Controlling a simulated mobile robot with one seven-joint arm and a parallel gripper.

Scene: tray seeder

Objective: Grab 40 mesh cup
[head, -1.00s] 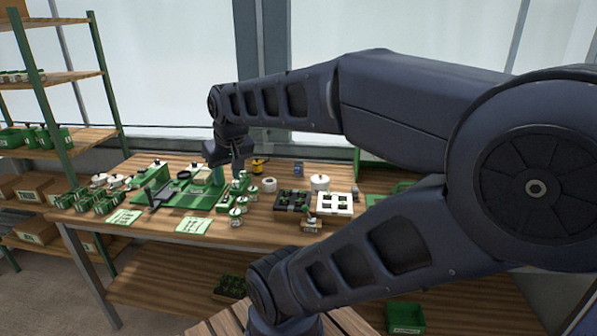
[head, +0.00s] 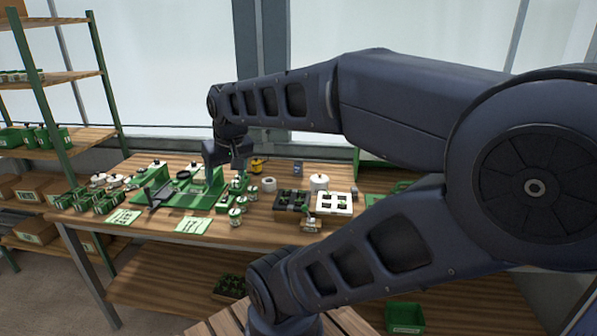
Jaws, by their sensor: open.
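Several small green-and-white labelled cups stand on the wooden workbench (head: 260,236). One cup (head: 235,217) is near the bench's front edge, and another (head: 241,203) stands just behind it. I cannot read their labels, so I cannot tell which is the 40 mesh cup. My gripper (head: 237,168) is above the bench, pointing down near the right end of the green seeder base (head: 185,195). It is open, with its fingers small and partly lost against the green things behind. The cups stand below and slightly right of it.
A black cell tray (head: 291,201) and a white tray (head: 334,204) lie right of the cups, with a white canister (head: 319,183) behind. White-and-green cards (head: 194,225) lie along the front. A green-posted shelf (head: 65,77) stands at the left.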

